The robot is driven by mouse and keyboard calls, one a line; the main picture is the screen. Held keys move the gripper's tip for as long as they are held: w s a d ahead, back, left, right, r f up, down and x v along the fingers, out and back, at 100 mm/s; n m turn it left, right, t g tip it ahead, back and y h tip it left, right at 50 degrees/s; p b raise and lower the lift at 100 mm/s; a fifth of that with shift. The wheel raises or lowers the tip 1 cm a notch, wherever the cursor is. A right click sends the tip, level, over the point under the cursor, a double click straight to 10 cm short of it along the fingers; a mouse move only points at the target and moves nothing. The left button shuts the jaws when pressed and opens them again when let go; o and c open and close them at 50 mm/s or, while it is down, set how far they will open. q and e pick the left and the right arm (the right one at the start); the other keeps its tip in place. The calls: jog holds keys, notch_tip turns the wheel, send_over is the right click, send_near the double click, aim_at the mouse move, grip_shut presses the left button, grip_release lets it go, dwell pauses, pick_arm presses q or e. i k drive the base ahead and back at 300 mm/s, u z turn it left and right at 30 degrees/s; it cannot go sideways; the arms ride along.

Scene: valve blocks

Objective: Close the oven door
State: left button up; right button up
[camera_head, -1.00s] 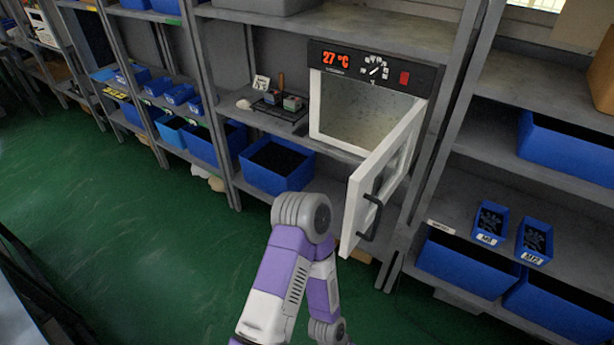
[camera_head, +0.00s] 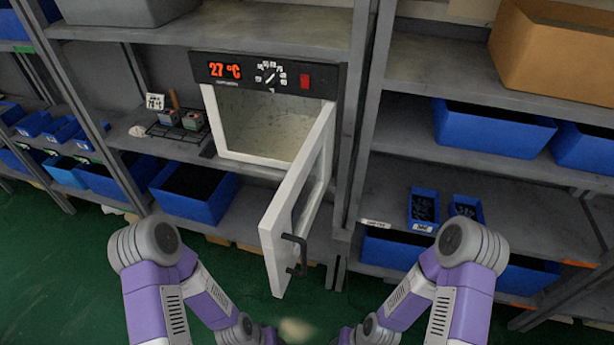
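The oven (camera_head: 266,72) stands on a shelf ahead, with a black panel reading 27 °C. Its white door (camera_head: 283,222) stands open, swung out toward me from its right side. A black handle (camera_head: 296,256) is on the door's outer face. The oven's inside (camera_head: 262,125) looks empty. My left arm and my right arm show at the bottom of the view, on either side of the door and apart from it. Neither gripper can be made out in the frame.
A wire rack with small valve blocks (camera_head: 192,119) sits left of the oven. Blue bins (camera_head: 197,192) fill the lower shelves. Two small blue bins (camera_head: 423,208) stand on the right shelf. A shelf post (camera_head: 366,120) rises right of the oven. Green floor is free at lower left.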

aim_at(282, 249)
jog(key=i, duration=0.45)
jog(key=k, duration=1)
jog(key=u, duration=2.4)
jog(key=k, duration=1.25)
jog(key=z, duration=1.65)
jog(key=i, duration=1)
